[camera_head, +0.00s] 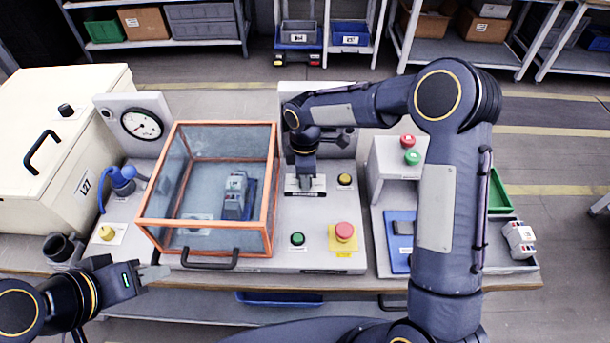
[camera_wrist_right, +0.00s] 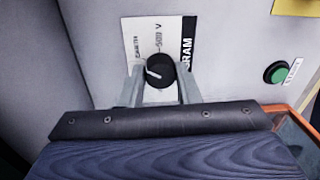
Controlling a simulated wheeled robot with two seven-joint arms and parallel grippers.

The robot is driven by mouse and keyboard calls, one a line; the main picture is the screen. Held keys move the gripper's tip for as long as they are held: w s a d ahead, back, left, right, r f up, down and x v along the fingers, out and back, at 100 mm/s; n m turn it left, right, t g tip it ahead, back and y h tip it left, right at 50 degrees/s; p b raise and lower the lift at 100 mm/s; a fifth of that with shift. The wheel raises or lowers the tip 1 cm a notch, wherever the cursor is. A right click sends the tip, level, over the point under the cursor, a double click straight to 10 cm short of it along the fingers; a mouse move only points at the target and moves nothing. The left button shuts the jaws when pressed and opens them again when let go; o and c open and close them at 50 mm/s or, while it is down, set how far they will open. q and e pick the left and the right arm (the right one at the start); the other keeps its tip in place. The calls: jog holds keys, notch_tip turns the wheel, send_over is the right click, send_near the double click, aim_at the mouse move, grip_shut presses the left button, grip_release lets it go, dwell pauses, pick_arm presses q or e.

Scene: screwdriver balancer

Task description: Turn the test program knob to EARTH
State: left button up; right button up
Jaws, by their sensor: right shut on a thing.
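The test program knob (camera_wrist_right: 160,71) is round and black with a white pointer line, seen in the right wrist view. It sits on a white label (camera_wrist_right: 143,35) that carries EARTH and 500 V and has a black PROGRAM strip beside it. The pointer line lies towards the left of that picture; I cannot tell exactly which mark it meets. My right gripper (camera_wrist_right: 161,88) is shut on the knob, one finger on each side. In the head view my right gripper (camera_head: 304,184) hides the knob. My left gripper (camera_head: 152,275) is at the bench's front left, apart from everything; its finger gap is unclear.
An orange-framed clear enclosure (camera_head: 207,235) with a device (camera_head: 237,195) inside stands left of my right gripper. A green button (camera_head: 297,239), a red emergency button (camera_head: 344,231) and a yellow button (camera_head: 345,179) are close by. A gauge (camera_head: 142,124) stands at back left.

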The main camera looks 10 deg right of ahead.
jog(key=o, duration=1)
jog(key=shift+r, duration=0.1)
jog(key=r, duration=0.7)
jog(key=shift+w+r+b, duration=0.2)
jog(key=shift+b, duration=0.1)
jog(key=shift+r, duration=0.15)
